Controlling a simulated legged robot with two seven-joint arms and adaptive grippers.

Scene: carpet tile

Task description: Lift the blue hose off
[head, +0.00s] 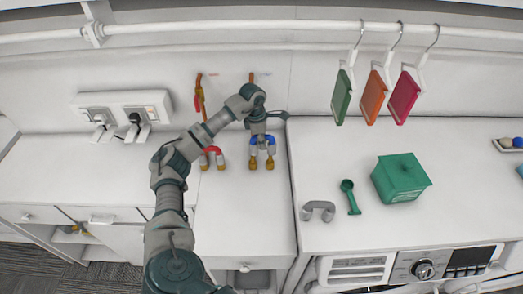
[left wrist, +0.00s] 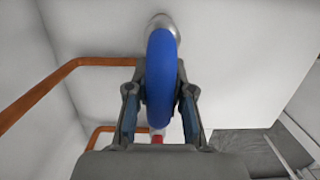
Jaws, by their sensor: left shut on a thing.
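The blue hose (head: 270,141) is an inverted U with brass-coloured lower ends, over the middle counter. My left gripper (head: 261,134) is at the top of its bend, coming from above. In the left wrist view the blue hose (left wrist: 161,72) runs between the two fingers of my left gripper (left wrist: 160,105), which are shut on it. A grey-white fitting shows at its far end. The gripper hides part of the bend. I cannot tell whether the brass ends touch what is below. My right gripper is not in view.
A red hose (head: 212,151) stands just left, close to my forearm. Taps are on the wall behind. On the right counter are a grey curved pipe (head: 318,210), a green scoop (head: 349,194) and a green box (head: 400,178). Coloured boards hang above. The front middle counter is clear.

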